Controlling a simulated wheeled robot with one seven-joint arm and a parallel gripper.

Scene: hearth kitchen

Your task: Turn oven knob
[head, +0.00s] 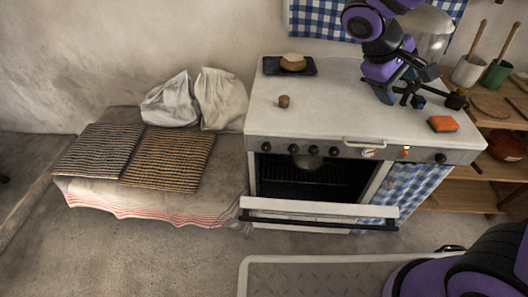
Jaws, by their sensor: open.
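The white stove (330,105) stands right of centre in the head view. Its front panel carries several black knobs, among them the leftmost knob (266,147), a knob (334,151) left of the round dial (369,153), and one at the far right (440,158). I cannot tell which one is the oven knob. The oven door (320,211) is folded down, and the dark interior shows a rack and a pot. My gripper (402,98) is open and appears empty above the right part of the stove top, behind the panel and apart from the knobs.
An orange sponge (443,124) lies at the right of the top. A small brown object (284,101) and a dark tray (272,67) with a round item are at left. Wooden shelves (480,189) stand right; a bench with striped cushions (168,158) stands left.

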